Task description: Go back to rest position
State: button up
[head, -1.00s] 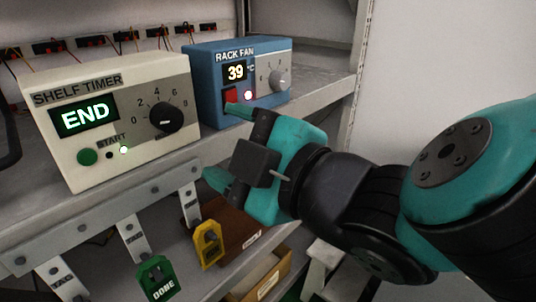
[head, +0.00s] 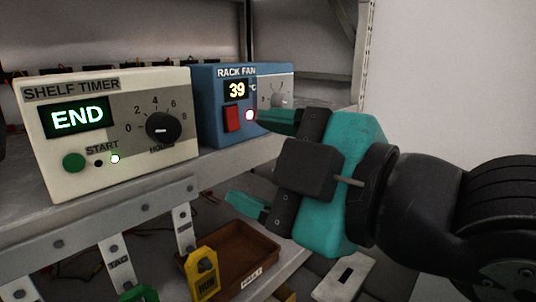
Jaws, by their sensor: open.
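My gripper (head: 262,163) is open and empty, its two teal fingers one above the other and pointing left. It stands in front of the shelf edge at the right. The upper fingertip overlaps the right part of the blue rack fan box (head: 213,128) in the picture; I cannot tell the gap between them. The box shows 39, with a red switch (head: 232,118) and a lit lamp (head: 249,115). The cream shelf timer (head: 125,175) stands left of it, showing END, with a green button (head: 74,162) and a black knob (head: 163,127).
A yellow tag (head: 202,274), part of a green tag (head: 139,293) and a brown tray (head: 262,247) are lower down. A metal upright (head: 362,60) stands behind my gripper. The plain wall (head: 450,80) at right is clear.

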jog(key=w+d+f+m+g+h+p, duration=0.2)
jog(key=d+f+m+g+h+p, duration=0.4)
jog(key=d+m, duration=0.3)
jog(key=s+d+m+g+h+p, duration=0.2)
jog(key=s+d+m+g+h, duration=0.1)
jog(key=s+d+m+g, duration=0.2)
jog(key=shift+s+d, duration=0.8)
jog(key=shift+d, duration=0.25)
jog(key=shift+f, duration=0.1)
